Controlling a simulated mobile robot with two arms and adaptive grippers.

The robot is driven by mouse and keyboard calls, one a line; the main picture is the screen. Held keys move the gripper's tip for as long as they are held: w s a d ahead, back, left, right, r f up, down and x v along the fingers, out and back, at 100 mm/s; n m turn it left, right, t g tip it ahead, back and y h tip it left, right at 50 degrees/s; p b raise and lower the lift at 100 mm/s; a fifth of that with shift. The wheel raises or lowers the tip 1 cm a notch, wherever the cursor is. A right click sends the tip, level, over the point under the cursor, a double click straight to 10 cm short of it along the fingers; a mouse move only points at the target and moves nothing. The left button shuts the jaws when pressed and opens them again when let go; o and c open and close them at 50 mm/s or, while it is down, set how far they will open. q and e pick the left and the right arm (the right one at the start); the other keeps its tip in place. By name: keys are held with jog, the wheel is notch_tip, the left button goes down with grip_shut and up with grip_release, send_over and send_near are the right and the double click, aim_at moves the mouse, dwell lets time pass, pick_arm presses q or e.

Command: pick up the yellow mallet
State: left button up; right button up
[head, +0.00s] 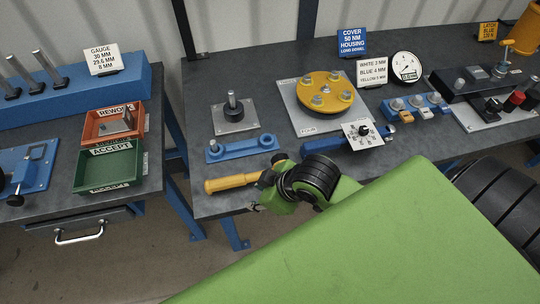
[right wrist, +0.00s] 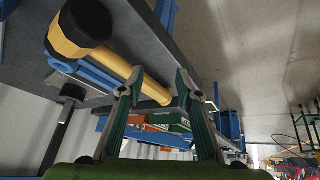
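The yellow mallet's handle (head: 230,183) points left near the front edge of the right-hand table in the head view. The rest of it is hidden behind my right wrist there. In the right wrist view the mallet (right wrist: 92,45) shows at the upper left, with a thick black and yellow head and a yellow handle. My right gripper (right wrist: 156,84) is open. Its two green fingers are apart, with the handle showing between and beyond their tips; I cannot tell whether they touch it. My left gripper is not in view.
A blue bracket (head: 243,147) and a small post plate (head: 235,118) sit behind the handle. A yellow round cover (head: 325,93) on a grey plate lies further back. Red (head: 108,113) and green (head: 110,166) bins stand on the left table, across a gap.

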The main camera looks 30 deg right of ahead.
aim_at(242, 178)
jog(key=w+d+r+n+g, duration=0.1)
jog(key=w+d+r+n, duration=0.2)
jog(key=r+n, duration=0.55)
jog(key=shift+y, duration=0.3)
jog(key=p+x, duration=0.1)
jog(key=x, duration=0.6)
jog(key=shift+w+a+f, duration=0.15)
jog(key=shift+a+f, duration=0.05)
jog(key=shift+f, duration=0.15)
jog(key=shift+m, duration=0.25)
jog(key=p+x, duration=0.2)
jog(key=x, duration=0.2)
jog(key=shift+w+f, duration=0.15)
jog(key=shift+f, duration=0.1)
jog(key=shift+a+f, duration=0.1)
jog(key=shift+f, duration=0.2)
jog(key=shift+w+r, duration=0.1)
grip_shut()
